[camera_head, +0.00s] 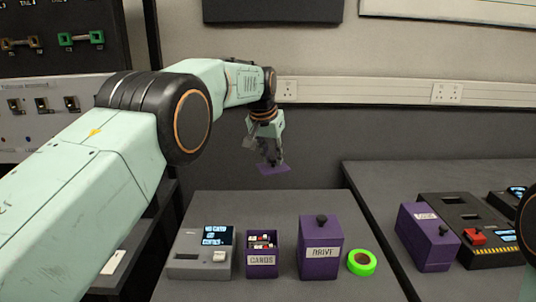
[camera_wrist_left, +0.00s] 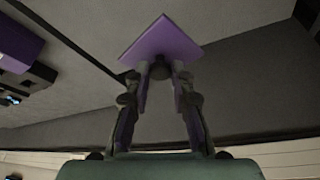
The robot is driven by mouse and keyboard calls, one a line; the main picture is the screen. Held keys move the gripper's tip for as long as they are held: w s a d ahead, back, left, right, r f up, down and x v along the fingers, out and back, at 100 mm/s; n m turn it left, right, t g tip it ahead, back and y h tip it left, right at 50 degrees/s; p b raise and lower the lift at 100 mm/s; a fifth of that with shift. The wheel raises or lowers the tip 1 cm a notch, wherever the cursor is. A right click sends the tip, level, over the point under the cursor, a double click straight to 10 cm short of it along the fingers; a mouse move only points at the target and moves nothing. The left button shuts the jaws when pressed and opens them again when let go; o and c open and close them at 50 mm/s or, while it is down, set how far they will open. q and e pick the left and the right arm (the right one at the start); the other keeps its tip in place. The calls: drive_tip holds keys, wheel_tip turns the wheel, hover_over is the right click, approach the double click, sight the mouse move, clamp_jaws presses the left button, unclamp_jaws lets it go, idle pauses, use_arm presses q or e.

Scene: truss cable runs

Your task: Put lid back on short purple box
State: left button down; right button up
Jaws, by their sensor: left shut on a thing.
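The short purple box (camera_head: 262,272), labelled CARDS, stands open on the grey table with cards or small items showing inside. My left gripper (camera_head: 272,160) is shut on the purple lid (camera_head: 274,170) and holds it in the air, above and behind the table's back edge. In the left wrist view the square lid (camera_wrist_left: 160,45) shows beyond the fingertips (camera_wrist_left: 161,72), with its dark knob between them. The lid is apart from the box. My right gripper is not in view.
A taller purple box labelled DRIVE (camera_head: 320,262) with a black knob stands right of the short box. A grey card reader (camera_head: 192,262) stands left of it. A green tape roll (camera_head: 362,263) lies at the right. Another purple box (camera_head: 425,240) is on the right table.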

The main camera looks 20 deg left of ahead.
use_arm(q)
drive_tip(key=s+d+n+p, duration=0.1)
drive_tip(key=s+d+p, duration=0.2)
drive_tip(key=s+p, duration=0.85)
drive_tip(key=shift+n+y, duration=0.4)
drive_tip(key=shift+n, duration=0.1)
drive_tip(key=shift+s+a+f+b, duration=0.25)
drive_tip(key=shift+s+f+b, duration=0.75)
drive_tip(key=shift+f, duration=0.6)
drive_tip(key=shift+s+a+f+b, duration=0.2)
drive_tip(key=shift+s+f+b, duration=0.55)
drive_tip(key=shift+f+b, duration=0.75)
drive_tip(key=shift+s+a+f+b, duration=0.25)
drive_tip(key=shift+s+f+b, duration=0.7)
drive_tip(key=shift+f, duration=0.8)
drive_tip(key=shift+w, duration=0.15)
drive_tip(key=shift+p, duration=0.55)
drive_tip(key=shift+f+p, duration=0.2)
drive_tip(key=shift+p, duration=0.2)
